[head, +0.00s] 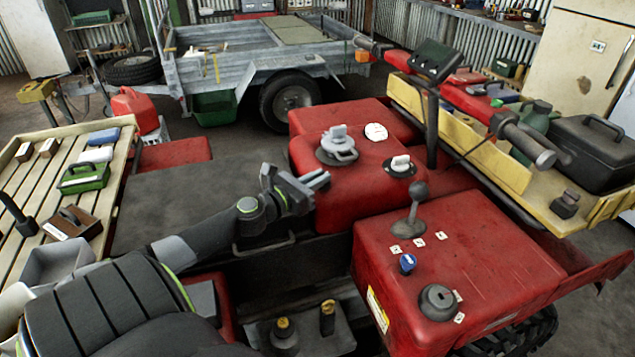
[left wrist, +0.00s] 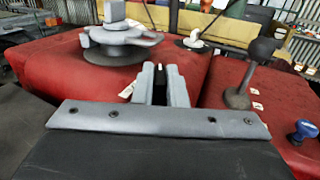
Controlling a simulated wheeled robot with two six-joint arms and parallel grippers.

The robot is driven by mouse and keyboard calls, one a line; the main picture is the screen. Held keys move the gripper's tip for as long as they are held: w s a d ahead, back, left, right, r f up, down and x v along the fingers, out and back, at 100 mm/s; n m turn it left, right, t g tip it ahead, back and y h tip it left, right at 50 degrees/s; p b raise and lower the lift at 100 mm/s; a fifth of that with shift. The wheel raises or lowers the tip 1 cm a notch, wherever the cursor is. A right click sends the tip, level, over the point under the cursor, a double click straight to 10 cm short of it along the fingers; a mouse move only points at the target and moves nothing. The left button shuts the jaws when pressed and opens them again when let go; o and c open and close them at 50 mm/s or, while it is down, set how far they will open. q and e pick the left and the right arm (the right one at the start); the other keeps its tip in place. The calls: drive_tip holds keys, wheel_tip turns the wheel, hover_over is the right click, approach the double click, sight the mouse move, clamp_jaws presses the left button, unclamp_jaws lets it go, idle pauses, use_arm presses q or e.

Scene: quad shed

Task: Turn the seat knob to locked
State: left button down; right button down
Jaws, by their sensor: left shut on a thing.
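My left gripper (head: 318,180) reaches in from the left, at the near side of the red quad body (head: 360,190). In the left wrist view its two grey fingers (left wrist: 160,76) are close together, shut on a small dark piece (left wrist: 158,88), which I take to be the seat knob. The fingers hide most of it, so I cannot tell its turn position. A small white label (left wrist: 127,90) sits just left of the fingers. My right gripper is not in view.
A grey filler cap (head: 338,147) and a white-handled knob (head: 400,164) stand above the gripper. A ball-topped lever (head: 416,205), a blue knob (head: 407,262) and a dark round knob (head: 438,301) are to the right.

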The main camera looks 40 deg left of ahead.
use_arm(q)
drive_tip(key=shift+h, duration=0.3)
drive_tip(key=shift+r, duration=0.1)
idle(0.3)
drive_tip(key=c, duration=1.5)
unclamp_jaws()
drive_tip(key=shift+c, duration=0.2)
drive_tip(key=shift+o, duration=0.4)
wheel_tip(320, 180, up, 10)
drive_tip(key=p, duration=0.9)
